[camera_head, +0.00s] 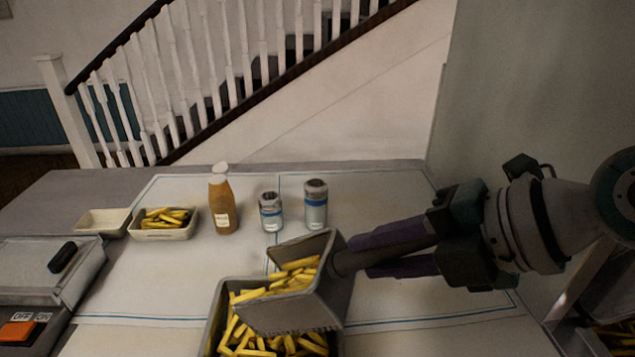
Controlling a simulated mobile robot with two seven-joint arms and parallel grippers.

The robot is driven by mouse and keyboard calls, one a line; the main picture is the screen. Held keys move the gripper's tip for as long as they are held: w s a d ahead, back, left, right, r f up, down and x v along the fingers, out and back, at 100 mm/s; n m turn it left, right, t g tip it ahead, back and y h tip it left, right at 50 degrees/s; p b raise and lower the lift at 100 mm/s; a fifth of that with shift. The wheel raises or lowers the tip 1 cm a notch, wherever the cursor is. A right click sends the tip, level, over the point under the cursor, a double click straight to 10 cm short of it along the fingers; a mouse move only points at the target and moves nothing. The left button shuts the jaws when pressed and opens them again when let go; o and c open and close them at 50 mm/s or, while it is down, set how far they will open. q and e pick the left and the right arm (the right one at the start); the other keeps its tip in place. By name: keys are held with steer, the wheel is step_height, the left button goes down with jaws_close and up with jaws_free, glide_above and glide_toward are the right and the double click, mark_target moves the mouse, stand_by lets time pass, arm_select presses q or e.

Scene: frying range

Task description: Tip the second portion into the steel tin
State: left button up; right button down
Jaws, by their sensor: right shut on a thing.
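My right gripper (465,235) comes in from the right and is shut on the handle of a grey scoop (322,278). The scoop is tilted down to the left and holds several yellow fries (290,280). It hangs over a steel tin (213,310) at the bottom middle, which has many fries (245,337) in it. Some fries lie at the scoop's lip, and I cannot tell whether they touch those below. The scoop hides the tin's back right part, and the picture's bottom edge cuts the tin off. My left gripper is not in view.
Behind stand a sauce bottle (222,205), two blue-banded shakers (271,212) (316,205), a dish with fries (165,231) and an empty dish (103,222). A lidded appliance with an orange switch (17,331) is at left. More fries show at lower right (615,335).

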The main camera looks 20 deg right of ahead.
steer(key=shift+g+h, duration=0.6)
steer(key=shift+h, duration=0.2)
steer(key=w+a+r+p, duration=0.1)
steer(key=p, duration=0.2)
steer(key=w+a+r+p, duration=0.1)
steer(key=r+p, duration=0.1)
steer(key=p, duration=0.1)
steer(key=shift+a, duration=0.3)
arm_select(q)
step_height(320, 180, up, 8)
steer(key=p, duration=0.1)
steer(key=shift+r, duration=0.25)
arm_select(e)
steer(key=shift+w+a+r+g+h, duration=0.2)
steer(key=shift+a+g+h, duration=0.1)
steer(key=shift+a, duration=0.1)
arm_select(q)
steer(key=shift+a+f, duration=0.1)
arm_select(e)
steer(key=shift+f, duration=0.1)
